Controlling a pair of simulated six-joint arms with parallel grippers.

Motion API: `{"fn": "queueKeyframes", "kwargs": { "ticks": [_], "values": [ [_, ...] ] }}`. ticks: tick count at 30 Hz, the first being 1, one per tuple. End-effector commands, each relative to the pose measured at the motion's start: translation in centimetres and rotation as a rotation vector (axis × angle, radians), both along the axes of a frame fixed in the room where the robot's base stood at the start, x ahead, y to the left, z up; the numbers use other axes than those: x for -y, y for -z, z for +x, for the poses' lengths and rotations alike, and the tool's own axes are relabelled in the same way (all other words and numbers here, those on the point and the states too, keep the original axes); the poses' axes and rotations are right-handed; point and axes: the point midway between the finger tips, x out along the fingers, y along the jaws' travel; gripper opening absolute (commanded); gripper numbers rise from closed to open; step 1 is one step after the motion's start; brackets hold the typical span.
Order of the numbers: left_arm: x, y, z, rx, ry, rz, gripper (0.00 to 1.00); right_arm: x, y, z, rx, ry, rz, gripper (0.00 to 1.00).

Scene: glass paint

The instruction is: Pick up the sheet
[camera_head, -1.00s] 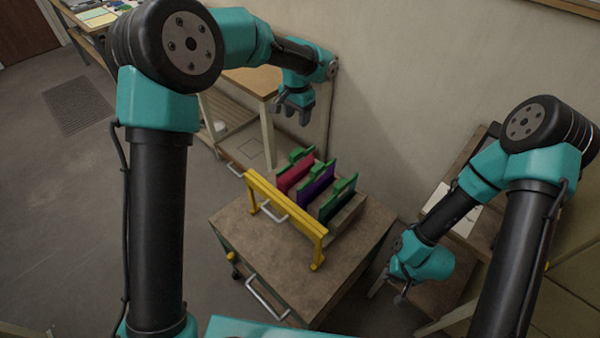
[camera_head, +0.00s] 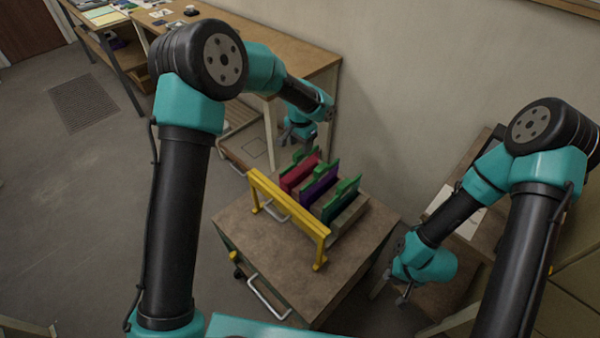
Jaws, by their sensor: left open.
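Several upright coloured sheets stand in a row in a holder on a brown-topped cart (camera_head: 270,250). I see a red sheet (camera_head: 300,173), a purple sheet (camera_head: 318,187) and a dark green sheet (camera_head: 337,204), with green pieces along their tops. Which one is the task's sheet cannot be told. My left gripper (camera_head: 294,141) is open and empty, pointing down just above and behind the red end of the row. My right gripper (camera_head: 395,291) hangs low, right of the cart and away from the sheets; its jaws are too small to read.
A yellow frame (camera_head: 288,215) stands in front of the sheets on the cart. A wooden workbench (camera_head: 300,62) is behind on the left, a wall (camera_head: 440,80) behind on the right. A low table (camera_head: 480,215) is at right.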

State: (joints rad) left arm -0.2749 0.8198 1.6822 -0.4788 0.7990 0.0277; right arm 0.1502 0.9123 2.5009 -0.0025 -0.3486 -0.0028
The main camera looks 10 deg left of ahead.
Motion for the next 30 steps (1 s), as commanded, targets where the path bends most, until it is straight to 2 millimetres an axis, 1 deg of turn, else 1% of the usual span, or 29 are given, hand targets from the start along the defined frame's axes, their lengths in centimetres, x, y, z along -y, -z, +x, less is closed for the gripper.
{"fn": "queueKeyframes", "kwargs": {
  "ticks": [1,3,13,16,25,27,30],
  "values": [
    [0.0,0.5,0.0,-0.001,0.0,0.0,0.53,0.0,0.0,0.0,0.0,0.0,0.0,0.22],
    [0.0,0.9,0.0,0.001,0.0,-0.001,0.53,0.0,0.0,0.0,0.0,0.0,0.0,0.22],
    [0.0,1.0,0.0,0.001,0.0,-0.001,0.53,0.0,0.0,0.0,0.0,0.0,0.0,0.22],
    [0.0,1.5,0.0,0.0,0.0,0.0,0.53,0.0,0.0,0.0,0.0,0.0,0.0,0.22],
    [-0.2,5.3,0.1,-0.001,0.0,0.001,0.53,0.0,0.0,0.0,0.0,0.0,0.0,0.22],
    [-0.2,5.8,0.1,-0.001,-0.001,0.001,0.53,0.0,0.0,0.0,0.0,0.0,0.0,0.22],
    [-0.2,6.2,0.1,0.001,0.0,-0.001,0.53,0.0,0.0,0.0,0.0,0.0,0.0,0.22]
  ]
}}
